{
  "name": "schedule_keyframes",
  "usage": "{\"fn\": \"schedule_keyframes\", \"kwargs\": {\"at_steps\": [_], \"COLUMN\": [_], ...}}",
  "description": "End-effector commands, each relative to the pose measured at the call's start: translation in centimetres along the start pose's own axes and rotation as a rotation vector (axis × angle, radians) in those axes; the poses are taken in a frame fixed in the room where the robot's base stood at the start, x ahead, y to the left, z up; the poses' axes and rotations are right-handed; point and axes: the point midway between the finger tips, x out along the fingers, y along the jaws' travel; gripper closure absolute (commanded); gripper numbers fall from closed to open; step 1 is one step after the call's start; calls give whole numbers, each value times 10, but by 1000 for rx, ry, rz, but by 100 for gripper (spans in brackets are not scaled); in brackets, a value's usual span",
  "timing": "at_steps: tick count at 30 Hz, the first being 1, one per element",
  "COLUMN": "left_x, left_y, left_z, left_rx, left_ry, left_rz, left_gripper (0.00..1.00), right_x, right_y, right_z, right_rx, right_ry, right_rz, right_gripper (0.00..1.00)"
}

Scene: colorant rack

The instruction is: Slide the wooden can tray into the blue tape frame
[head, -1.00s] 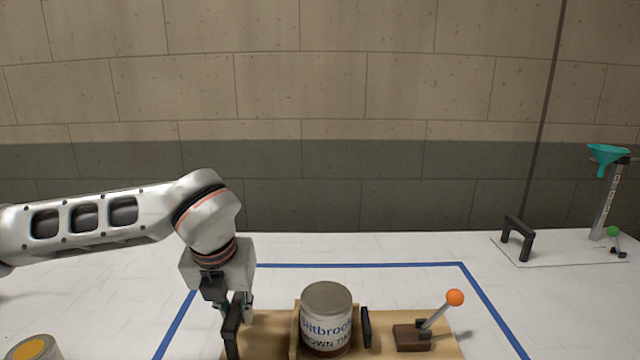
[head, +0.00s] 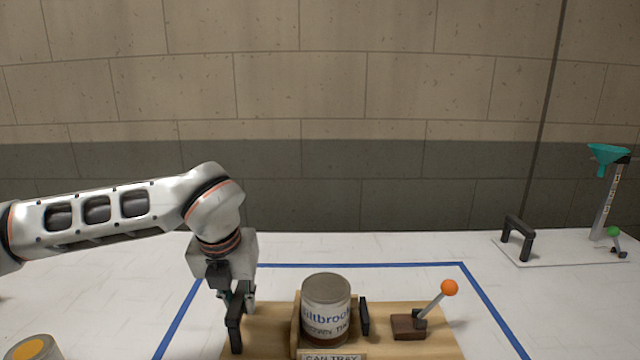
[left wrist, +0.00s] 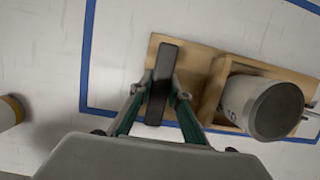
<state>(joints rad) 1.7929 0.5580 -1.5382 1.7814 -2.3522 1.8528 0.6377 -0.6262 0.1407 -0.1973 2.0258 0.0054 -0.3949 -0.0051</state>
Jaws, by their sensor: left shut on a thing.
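The wooden can tray (head: 275,320) lies on the table, with a label reading "CAN TRAY" on its front. A paint can (head: 326,310) stands upright in its wooden holder, and a lever with an orange knob (head: 449,288) is mounted at its right. My left gripper (left wrist: 159,95) is shut on the tray's black left handle (head: 234,327), which also shows in the left wrist view (left wrist: 161,85). My right gripper is not in view.
A white board (head: 565,249) with a black handle (head: 519,236) and a teal funnel stand (head: 606,190) is at the right. White table is bare between tray and wall.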

Motion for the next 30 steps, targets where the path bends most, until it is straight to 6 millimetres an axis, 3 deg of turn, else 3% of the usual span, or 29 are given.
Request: {"fn": "schedule_keyframes", "kwargs": {"at_steps": [30], "left_x": [15], "left_y": [1], "left_z": [46], "left_rx": [-2], "left_ry": [0], "left_rz": [2], "left_gripper": [100], "right_x": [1], "right_y": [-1], "right_z": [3], "right_rx": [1], "right_ry": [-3], "right_rz": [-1], "right_gripper": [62]}}
